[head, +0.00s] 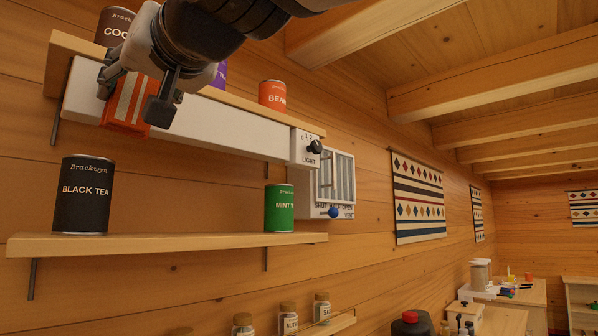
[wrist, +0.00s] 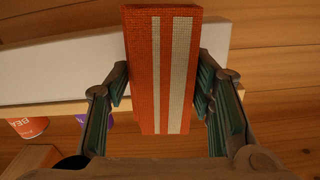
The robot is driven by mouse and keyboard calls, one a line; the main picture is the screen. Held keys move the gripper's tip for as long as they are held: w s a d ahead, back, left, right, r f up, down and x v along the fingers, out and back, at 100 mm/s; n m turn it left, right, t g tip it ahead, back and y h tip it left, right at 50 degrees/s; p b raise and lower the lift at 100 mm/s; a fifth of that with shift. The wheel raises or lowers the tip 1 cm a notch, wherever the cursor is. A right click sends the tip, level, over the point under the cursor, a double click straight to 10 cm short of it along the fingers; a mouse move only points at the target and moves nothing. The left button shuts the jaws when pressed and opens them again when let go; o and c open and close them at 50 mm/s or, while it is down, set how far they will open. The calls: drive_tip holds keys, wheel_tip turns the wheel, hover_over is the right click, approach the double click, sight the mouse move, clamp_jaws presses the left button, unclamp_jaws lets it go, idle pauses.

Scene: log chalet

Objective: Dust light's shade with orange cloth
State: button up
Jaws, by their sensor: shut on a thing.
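My gripper (head: 140,92) is shut on the orange cloth (head: 126,104), a folded block with white stripes. In the wrist view the cloth (wrist: 160,70) sits between the two finger pads of my gripper (wrist: 163,95). The light's shade (head: 225,123) is a long white box under the upper shelf, with a control block marked LIGHT and a black knob (head: 314,147) at its right end. The cloth is in front of the shade's left part and covers some of it. I cannot tell whether they touch. The shade (wrist: 60,65) also shows behind the cloth in the wrist view.
The upper shelf (head: 290,122) holds several cans, including an orange one (head: 272,95). The lower shelf (head: 170,243) holds a black tea can (head: 83,195) and a green can (head: 279,208). A white vent (head: 336,180) with a blue knob is right of the light.

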sight(142, 87)
drive_tip(key=shift+b+v, duration=0.95)
drive_tip(key=shift+v, duration=1.15)
drive_tip(key=shift+d, duration=0.1)
drive_tip(key=b+v, duration=0.1)
drive_tip(key=v, duration=0.1)
drive_tip(key=shift+s+d, duration=0.25)
drive_tip(key=shift+d, duration=0.1)
